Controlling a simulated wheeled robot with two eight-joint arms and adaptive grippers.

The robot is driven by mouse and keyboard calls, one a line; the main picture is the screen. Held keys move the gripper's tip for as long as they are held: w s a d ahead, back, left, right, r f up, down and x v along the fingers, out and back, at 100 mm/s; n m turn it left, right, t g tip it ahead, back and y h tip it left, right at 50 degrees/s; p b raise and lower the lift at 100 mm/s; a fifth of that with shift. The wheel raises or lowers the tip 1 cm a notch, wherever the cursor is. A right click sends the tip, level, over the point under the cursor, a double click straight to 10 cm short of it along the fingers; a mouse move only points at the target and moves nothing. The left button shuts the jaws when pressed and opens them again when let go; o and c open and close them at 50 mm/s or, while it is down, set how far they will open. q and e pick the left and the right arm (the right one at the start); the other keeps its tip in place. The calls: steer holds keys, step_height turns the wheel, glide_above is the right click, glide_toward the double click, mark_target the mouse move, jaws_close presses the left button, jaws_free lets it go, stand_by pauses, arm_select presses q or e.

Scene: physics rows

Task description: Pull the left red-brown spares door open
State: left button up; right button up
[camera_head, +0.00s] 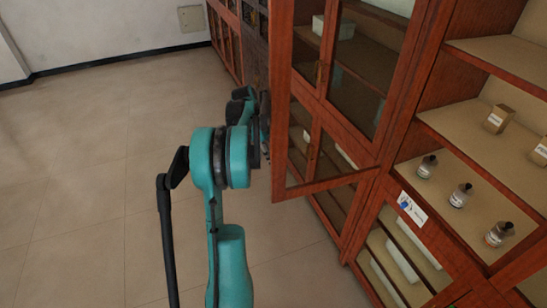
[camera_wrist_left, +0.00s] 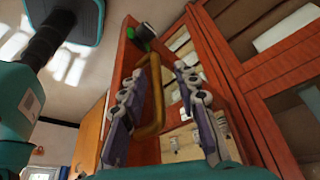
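The red-brown spares door (camera_head: 283,100) has a glazed frame and stands swung out from the cabinet front in the head view. Its free edge is at the left, beside my left arm. My left gripper (camera_head: 264,125) is at that edge, partly hidden by the door. In the left wrist view, a brass bar handle (camera_wrist_left: 155,95) on the red-brown door (camera_wrist_left: 122,62) lies between the two fingers of my left gripper (camera_wrist_left: 158,72). The fingers are apart, with a gap on the right side of the handle. Contact on the left side is unclear. My right gripper is out of view.
To the right, open shelves (camera_head: 470,95) hold small boxes (camera_head: 498,119) and dark-capped bottles (camera_head: 460,195). A lower glazed door (camera_head: 415,255) is below them. More cabinets (camera_head: 226,40) line the back. The tiled floor (camera_head: 90,180) at left is clear.

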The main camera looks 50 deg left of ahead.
arm_select(q)
steer(key=v, duration=1.2)
steer(key=shift+s+f, duration=0.1)
